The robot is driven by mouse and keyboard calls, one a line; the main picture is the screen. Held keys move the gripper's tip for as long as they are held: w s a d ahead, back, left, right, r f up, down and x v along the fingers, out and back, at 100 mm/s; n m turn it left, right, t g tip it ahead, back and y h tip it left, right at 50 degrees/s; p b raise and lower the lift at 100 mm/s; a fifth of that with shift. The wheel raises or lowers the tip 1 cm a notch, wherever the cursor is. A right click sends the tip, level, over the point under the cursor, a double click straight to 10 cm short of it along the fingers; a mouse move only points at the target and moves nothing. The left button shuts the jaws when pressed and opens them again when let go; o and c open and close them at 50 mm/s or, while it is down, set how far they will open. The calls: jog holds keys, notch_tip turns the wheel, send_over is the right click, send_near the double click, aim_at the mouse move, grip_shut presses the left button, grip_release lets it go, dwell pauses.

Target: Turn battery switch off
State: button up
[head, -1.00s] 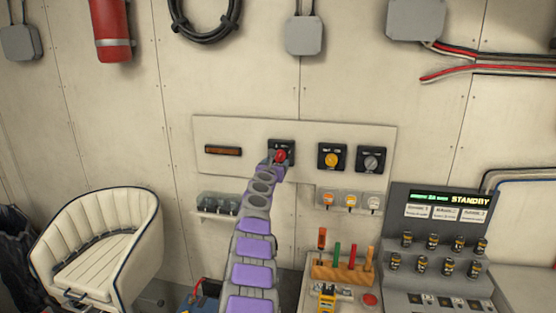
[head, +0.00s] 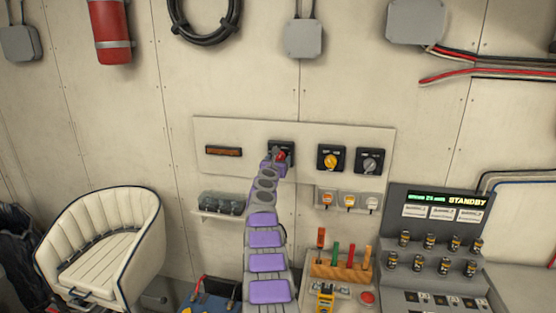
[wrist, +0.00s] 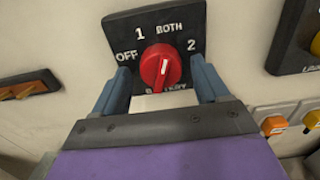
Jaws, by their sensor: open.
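The battery switch (wrist: 191,18) is a black square plate with a round red knob (wrist: 161,67), labelled OFF, 1, BOTH and 2. The knob's white mark points up and slightly right, toward BOTH. In the wrist view my gripper (wrist: 160,72) is open, with one blue finger on either side of the knob's lower half. I cannot tell whether the fingers touch it. In the head view the switch (head: 281,146) is on the wall panel, with the red knob (head: 281,155) partly hidden by my gripper.
Right of the switch on the panel (head: 305,127) are a yellow knob switch (head: 331,158) and a grey knob switch (head: 370,160). An amber strip (head: 224,151) is at left. Below stand a tool rack (head: 342,268) and a console (head: 436,228). A white chair (head: 100,240) is at left.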

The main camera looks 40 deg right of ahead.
jog(key=shift+d, duration=0.1)
dwell(0.3)
jog(key=c, duration=1)
